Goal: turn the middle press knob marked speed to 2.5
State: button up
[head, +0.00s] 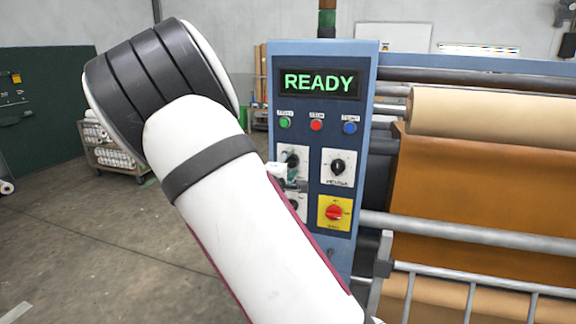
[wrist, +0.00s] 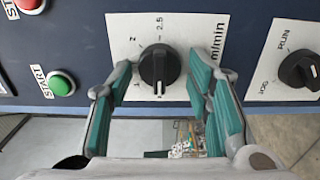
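The speed knob (wrist: 158,68) is black, on a white dial plate (wrist: 208,28) marked "m/min". The 2 and 2.5 marks show above it in the wrist view. Its grip bar stands roughly upright there, with a pale line on its lower part; its exact setting is hard to read. My gripper (wrist: 158,78) is open, with a green-padded finger on each side of the knob and gaps visible between them. In the head view, my gripper (head: 289,178) is at the upper-left knob of the blue control panel (head: 314,145) and partly hides it.
A RUN/JOG knob (wrist: 300,70) is close to the right finger in the wrist view; a green START button (wrist: 61,83) is at left. The head view shows another dial knob (head: 338,166), a red switch (head: 334,212) on yellow, and a green "READY" display (head: 320,83).

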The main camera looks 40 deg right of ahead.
jog(key=c, duration=0.7)
